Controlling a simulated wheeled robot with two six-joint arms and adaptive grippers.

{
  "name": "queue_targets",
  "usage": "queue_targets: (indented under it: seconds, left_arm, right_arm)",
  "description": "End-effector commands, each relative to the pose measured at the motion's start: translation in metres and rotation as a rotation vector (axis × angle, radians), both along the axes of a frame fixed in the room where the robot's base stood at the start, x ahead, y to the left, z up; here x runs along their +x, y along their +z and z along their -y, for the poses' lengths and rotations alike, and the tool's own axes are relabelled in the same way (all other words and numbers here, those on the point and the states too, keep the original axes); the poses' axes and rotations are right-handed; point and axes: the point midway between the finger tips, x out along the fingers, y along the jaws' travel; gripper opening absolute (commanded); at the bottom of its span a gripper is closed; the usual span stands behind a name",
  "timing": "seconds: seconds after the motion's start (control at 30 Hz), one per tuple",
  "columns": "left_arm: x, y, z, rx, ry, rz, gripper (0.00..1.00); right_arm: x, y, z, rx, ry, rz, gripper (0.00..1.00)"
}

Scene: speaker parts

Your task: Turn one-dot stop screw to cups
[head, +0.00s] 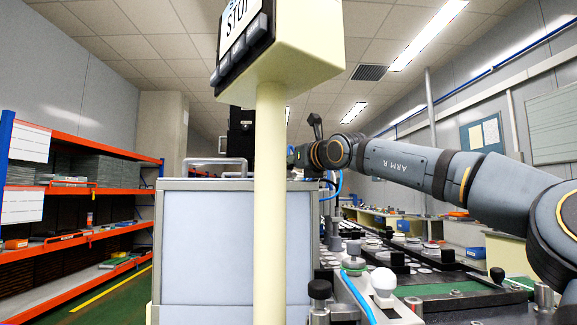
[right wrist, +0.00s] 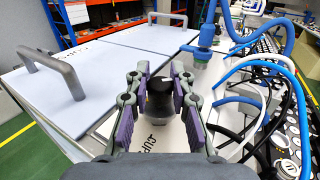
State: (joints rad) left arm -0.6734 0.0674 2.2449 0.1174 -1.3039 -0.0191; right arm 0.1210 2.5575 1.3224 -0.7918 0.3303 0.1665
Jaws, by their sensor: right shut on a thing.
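In the right wrist view my right gripper (right wrist: 160,92) has its purple-padded fingers on both sides of a dark knob (right wrist: 159,103). It is shut on this knob, which looks like the stop screw. No dots can be made out on it. The knob stands over a pale plate (right wrist: 146,141) with partly hidden black lettering beside it. In the head view my right arm reaches in from the right. Its gripper end (head: 298,156) is above the large pale cabinet, and the fingers are too small to make out. My left gripper is in neither view.
The pale cabinet (head: 235,240) has a grey handle (head: 216,165) on top. A cream post (head: 268,200) with a STOP panel (head: 240,30) stands before it. Hoses and cables (right wrist: 255,75) crowd the right of the wrist view. Knobs and fixtures (head: 383,284) fill the lower right bench.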

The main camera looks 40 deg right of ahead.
Motion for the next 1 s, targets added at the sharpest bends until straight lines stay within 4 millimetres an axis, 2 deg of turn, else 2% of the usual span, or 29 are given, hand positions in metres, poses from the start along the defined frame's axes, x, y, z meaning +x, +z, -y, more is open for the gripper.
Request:
queue_targets:
  seconds: [0.3, 0.33, 0.5, 0.83, 1.0]
  left_arm:
    - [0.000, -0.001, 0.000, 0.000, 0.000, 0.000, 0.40]
    - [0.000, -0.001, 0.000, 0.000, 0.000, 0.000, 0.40]
    - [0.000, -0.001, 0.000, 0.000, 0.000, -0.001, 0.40]
    - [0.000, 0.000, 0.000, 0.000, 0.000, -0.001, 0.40]
    - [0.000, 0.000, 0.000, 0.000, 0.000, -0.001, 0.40]
  right_arm:
    - [0.001, -0.004, -0.001, 0.002, 0.002, -0.009, 0.00]
    - [0.001, -0.004, -0.001, 0.002, 0.002, -0.009, 0.26]
    - [0.001, -0.002, 0.000, 0.001, 0.001, -0.005, 0.46]
    - [-0.004, 0.000, -0.001, 0.000, 0.002, -0.001, 0.46]
    - [-0.033, 0.001, -0.008, 0.000, 0.004, 0.003, 0.46]
